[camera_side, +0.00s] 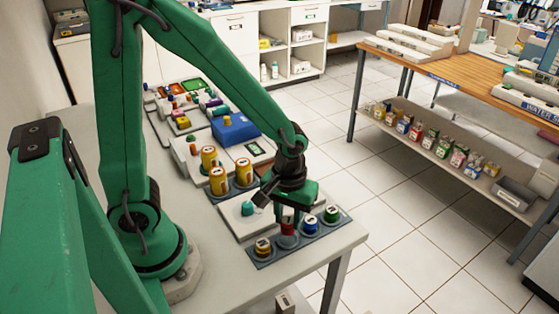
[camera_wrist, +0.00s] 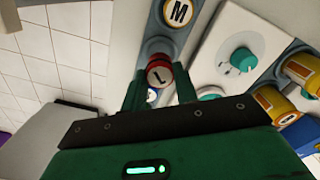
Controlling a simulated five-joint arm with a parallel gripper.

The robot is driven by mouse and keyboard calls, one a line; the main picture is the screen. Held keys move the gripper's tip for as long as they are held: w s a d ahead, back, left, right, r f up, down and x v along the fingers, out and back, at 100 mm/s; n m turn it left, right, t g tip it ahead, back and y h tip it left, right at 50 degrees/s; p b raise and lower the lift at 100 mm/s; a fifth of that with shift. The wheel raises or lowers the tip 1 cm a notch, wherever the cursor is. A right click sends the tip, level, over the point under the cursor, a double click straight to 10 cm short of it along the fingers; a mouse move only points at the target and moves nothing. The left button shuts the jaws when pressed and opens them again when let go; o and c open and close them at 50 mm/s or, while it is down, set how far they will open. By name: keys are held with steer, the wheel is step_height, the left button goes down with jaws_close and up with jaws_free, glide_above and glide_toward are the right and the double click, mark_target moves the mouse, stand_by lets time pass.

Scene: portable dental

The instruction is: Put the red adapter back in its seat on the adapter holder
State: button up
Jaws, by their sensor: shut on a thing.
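The red adapter (camera_side: 288,229), marked L on top, is between the two green fingers of my gripper (camera_side: 289,218), which is shut on it. It also shows in the wrist view (camera_wrist: 159,75). The adapter is over the grey-blue adapter holder (camera_side: 275,256), in line between the yellow adapter (camera_side: 263,245) and the blue adapter (camera_side: 310,224). A green adapter (camera_side: 332,214) stands at the holder's far end. In the wrist view, the yellow adapter (camera_wrist: 178,12) is marked M. I cannot tell whether the red adapter's base is touching its seat.
A white device with a teal knob (camera_side: 247,208) stands just behind the holder. Yellow cylinders (camera_side: 243,172) and a blue box (camera_side: 235,129) are further back. The table's front edge (camera_side: 310,258) is close to the holder. Open floor lies to the right.

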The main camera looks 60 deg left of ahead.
mark_target(288, 220)
steer(key=shift+f, duration=1.8)
steer(key=shift+f, duration=0.1)
steer(key=o, duration=1.1)
steer(key=shift+c, duration=0.2)
steer(key=shift+r, duration=6.15)
